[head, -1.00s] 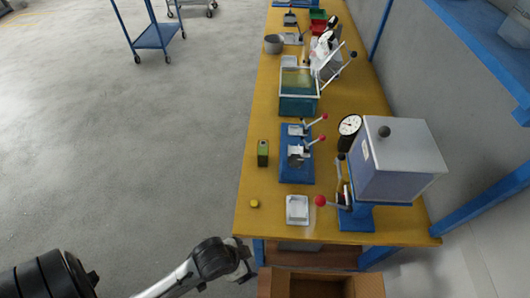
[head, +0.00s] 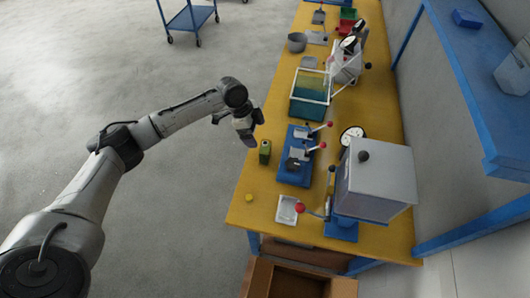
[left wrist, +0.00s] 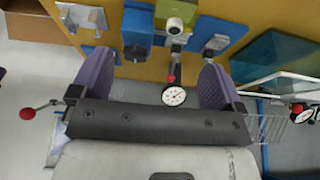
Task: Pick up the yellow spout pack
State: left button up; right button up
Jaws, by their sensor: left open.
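The spout pack (head: 265,152) is a small upright olive yellow-green pack near the table's left edge, just left of the blue clamp fixture. In the left wrist view the pack (left wrist: 175,14) shows at the top with a round pale cap, partly cut off by the frame edge. My left gripper (head: 249,138) is over the table's left edge, just above and left of the pack in the head view, and apart from it. Its two purple-padded fingers (left wrist: 156,80) are spread wide with nothing held between them. My right gripper is not in view.
The blue clamp fixture (head: 295,172) with red-knobbed levers stands close right of the pack. A teal tank (head: 310,108) stands beyond. A small yellow disc (head: 249,198), a white tray (head: 287,210) and a grey press box (head: 376,180) are nearer. Bare yellow table (head: 262,180) lies between pack and disc.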

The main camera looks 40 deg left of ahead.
aim_at(267, 148)
pick_arm(q)
jog(key=f, duration=0.1)
jog(key=w+f, duration=0.1)
jog(key=f, duration=0.1)
jog(key=w+f, duration=0.1)
jog(key=f, duration=0.1)
jog(key=shift+d+f+b, duration=0.2)
jog(key=shift+d+b, duration=0.15)
jog(key=shift+a+b+x, duration=0.2)
jog(key=shift+b+x, duration=0.2)
jog(key=shift+x, duration=2.75)
jog(key=shift+w, duration=0.1)
jog(key=c, duration=1.1)
